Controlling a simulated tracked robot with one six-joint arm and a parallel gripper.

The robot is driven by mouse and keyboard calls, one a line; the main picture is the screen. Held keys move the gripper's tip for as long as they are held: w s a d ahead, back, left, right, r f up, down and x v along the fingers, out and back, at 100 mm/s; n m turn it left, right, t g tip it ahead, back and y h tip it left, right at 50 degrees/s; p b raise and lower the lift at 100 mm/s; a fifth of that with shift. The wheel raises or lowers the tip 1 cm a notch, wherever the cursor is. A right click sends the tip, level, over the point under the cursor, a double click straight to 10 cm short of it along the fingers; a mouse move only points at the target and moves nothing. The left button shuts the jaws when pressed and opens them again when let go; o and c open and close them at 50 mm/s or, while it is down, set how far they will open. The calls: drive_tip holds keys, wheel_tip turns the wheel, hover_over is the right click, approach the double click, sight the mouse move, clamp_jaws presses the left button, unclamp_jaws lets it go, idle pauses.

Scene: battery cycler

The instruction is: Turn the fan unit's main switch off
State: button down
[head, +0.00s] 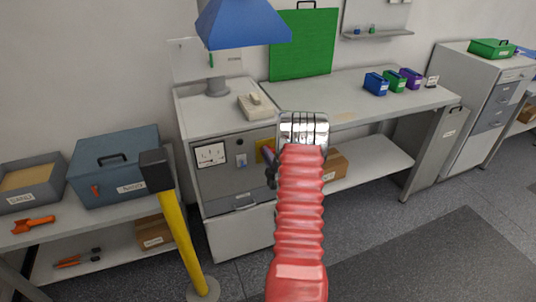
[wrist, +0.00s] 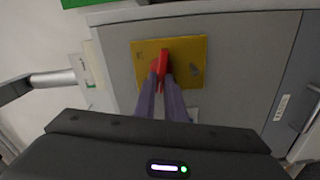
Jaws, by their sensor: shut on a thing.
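The main switch is a red handle (wrist: 164,60) on a yellow plate (wrist: 194,50), set in the grey front of the fan unit (wrist: 240,60). In the wrist view the handle points roughly up and down the picture, and my gripper (wrist: 162,80) is shut on it. The fingers hide part of the handle. In the head view only a strip of the yellow plate (head: 263,152) shows; my red arm hides the rest. My gripper (head: 271,172) is at the cabinet front there, mostly hidden.
A yellow post (head: 182,240) with a black head stands at the left front. A workbench (head: 360,97) stands to the right. Dark floor is clear at right.

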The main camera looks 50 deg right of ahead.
drive_tip(key=shift+a+f+n, duration=0.1)
drive_tip(key=shift+f+n, duration=0.1)
drive_tip(key=shift+n, duration=0.45)
drive_tip(key=shift+f+n, duration=0.2)
drive_tip(key=shift+n, duration=0.45)
drive_tip(key=shift+f, duration=0.1)
drive_tip(key=c, duration=1.8)
unclamp_jaws()
drive_tip(key=shift+r, duration=0.2)
drive_tip(key=v, duration=1.4)
drive_tip(key=shift+f, duration=0.15)
